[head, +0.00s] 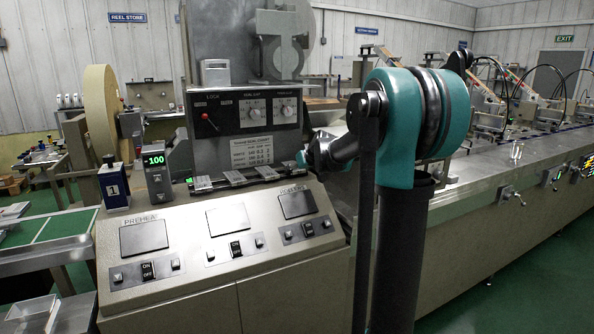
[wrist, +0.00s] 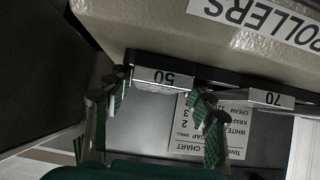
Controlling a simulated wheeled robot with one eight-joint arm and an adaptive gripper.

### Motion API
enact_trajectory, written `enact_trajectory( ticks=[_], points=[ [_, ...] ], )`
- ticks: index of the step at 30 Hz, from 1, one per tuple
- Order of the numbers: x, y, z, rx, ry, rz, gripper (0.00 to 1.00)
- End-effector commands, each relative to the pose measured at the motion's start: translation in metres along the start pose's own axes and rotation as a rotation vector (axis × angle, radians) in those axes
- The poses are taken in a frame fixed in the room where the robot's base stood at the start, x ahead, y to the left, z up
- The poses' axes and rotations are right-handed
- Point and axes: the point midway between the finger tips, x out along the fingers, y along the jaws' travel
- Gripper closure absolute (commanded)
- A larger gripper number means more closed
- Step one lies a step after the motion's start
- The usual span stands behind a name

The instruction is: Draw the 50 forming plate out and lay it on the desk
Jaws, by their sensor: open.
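In the wrist view a tag printed 50 (wrist: 163,78) sits upside down at the front of a dark rack below a beige housing. A pale metal edge shows just under it, probably the 50 forming plate; most of the plate is hidden. My gripper (wrist: 160,96) is open, with one green-padded finger to each side of the 50 tag. Nothing is visibly held, and I cannot tell whether the fingers touch the plate. In the head view my arm crosses the middle, and its end is not clear enough to read the jaws.
A 70 tag (wrist: 265,98) sits right of the 50 tag, close to my right finger. A printed chart (wrist: 210,125) lies behind the fingers. The control desk (head: 175,220) carries switches and dark panels.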

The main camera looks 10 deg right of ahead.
Motion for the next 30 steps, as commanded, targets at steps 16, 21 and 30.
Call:
enact_trajectory(
  ticks=[16, 21, 30],
  points=[
    [-0.046, 0.001, 0.013, 0.000, -0.021, 0.001, 0.28],
    [-0.076, -0.001, 0.008, 0.000, -0.012, 0.001, 0.28],
    [-0.115, -0.001, 0.001, 0.000, -0.001, 0.002, 0.28]
  ],
)
